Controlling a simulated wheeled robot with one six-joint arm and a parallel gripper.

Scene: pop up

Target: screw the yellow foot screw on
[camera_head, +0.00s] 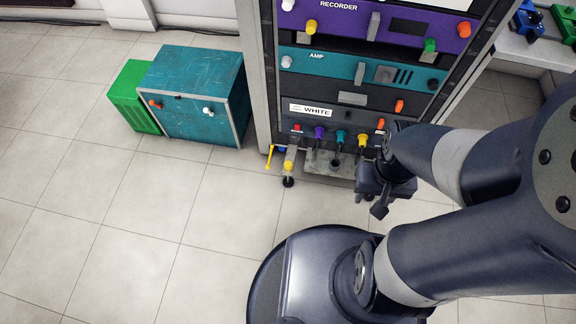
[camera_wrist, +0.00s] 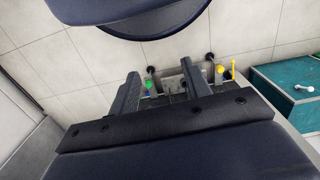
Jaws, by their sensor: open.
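The yellow foot screw (camera_head: 288,166) shows at the rack's lower left corner in the head view, above a black round foot. In the wrist view the yellow foot screw (camera_wrist: 219,69) lies just right of the right finger, apart from it. My gripper (camera_head: 380,206) is at the rack's lower right in the head view. In the wrist view my gripper (camera_wrist: 162,76) is open, its two fingers wide apart. No object is clearly held. How far the screw is threaded cannot be told.
The equipment rack (camera_head: 262,75) carries panels with coloured knobs. A yellow lever (camera_head: 269,157) sticks out beside the foot screw. A green foot screw (camera_wrist: 147,85) shows between the fingers. A teal cabinet (camera_head: 195,95) and green box (camera_head: 130,97) stand left. The tiled floor in front is clear.

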